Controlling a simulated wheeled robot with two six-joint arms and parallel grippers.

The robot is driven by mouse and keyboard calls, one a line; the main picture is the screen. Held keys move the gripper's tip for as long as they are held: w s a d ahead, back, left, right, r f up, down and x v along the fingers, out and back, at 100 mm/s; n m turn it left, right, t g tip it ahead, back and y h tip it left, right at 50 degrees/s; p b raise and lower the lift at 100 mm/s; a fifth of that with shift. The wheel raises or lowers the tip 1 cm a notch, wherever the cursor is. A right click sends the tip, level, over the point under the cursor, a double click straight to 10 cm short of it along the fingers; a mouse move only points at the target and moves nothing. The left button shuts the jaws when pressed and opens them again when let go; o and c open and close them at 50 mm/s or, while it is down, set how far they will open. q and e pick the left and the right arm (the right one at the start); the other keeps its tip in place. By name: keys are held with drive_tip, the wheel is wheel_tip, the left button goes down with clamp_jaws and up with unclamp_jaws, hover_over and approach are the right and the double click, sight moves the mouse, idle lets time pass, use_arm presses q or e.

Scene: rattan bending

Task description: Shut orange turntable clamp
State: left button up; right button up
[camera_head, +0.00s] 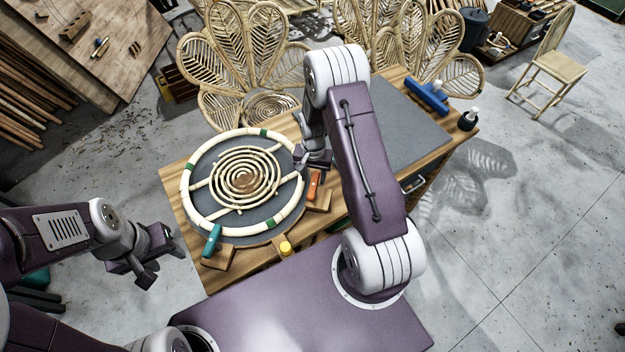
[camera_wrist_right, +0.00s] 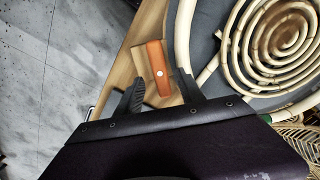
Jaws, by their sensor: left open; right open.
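The orange clamp (camera_head: 314,185) stands at the right edge of the round turntable (camera_head: 228,229). In the right wrist view the orange clamp (camera_wrist_right: 157,68) lies just ahead of and between the two fingers of my right gripper (camera_wrist_right: 160,92). That gripper is open, with one finger on each side of the clamp; contact cannot be told. In the head view my right gripper (camera_head: 316,163) is partly hidden by its own arm. A rattan ring with a spiral (camera_head: 245,176) lies on the turntable. My left gripper (camera_head: 150,262) is open and empty, off the table's left side.
A teal clamp (camera_head: 212,241) stands at the turntable's front left. A yellow-capped item (camera_head: 286,248) is near the front table edge. A blue tool (camera_head: 428,97) and a dark bottle (camera_head: 468,119) are at the table's far right. Rattan chairs (camera_head: 245,50) stand behind.

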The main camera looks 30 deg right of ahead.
sight(314, 184)
wheel_tip(314, 184, down, 4)
drive_tip(key=shift+d+r, duration=0.1)
drive_tip(key=shift+d, duration=0.05)
clamp_jaws()
